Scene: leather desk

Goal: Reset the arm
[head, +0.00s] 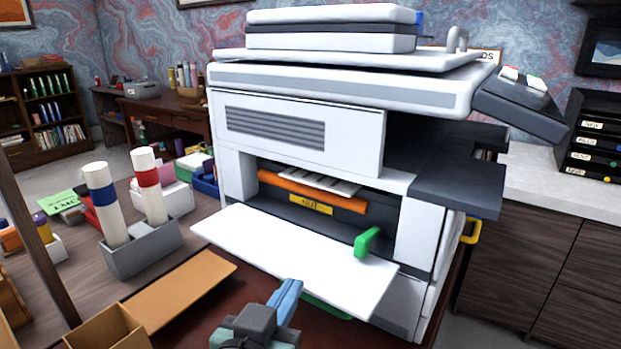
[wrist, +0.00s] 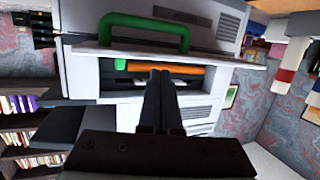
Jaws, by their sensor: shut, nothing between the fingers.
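My gripper (head: 292,286) is in the lower middle of the head view, in front of a large white printer (head: 300,85). Its fingers are together and hold nothing. In the wrist view the gripper (wrist: 161,74) shows as two dark fingers side by side, pointing towards the printer's open front. The printer's front door (head: 290,255) is folded down flat, close to the gripper. Whether they touch cannot be told. An orange roller (head: 312,191) and a green lever (head: 367,241) show in the opening. A green handle (wrist: 150,30) shows in the wrist view.
A grey holder (head: 145,250) with two tall white tubes stands left of the printer. A brown flat board (head: 180,287) and an open cardboard box (head: 107,329) lie at the front left. A counter with a black drawer organiser (head: 592,130) is on the right.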

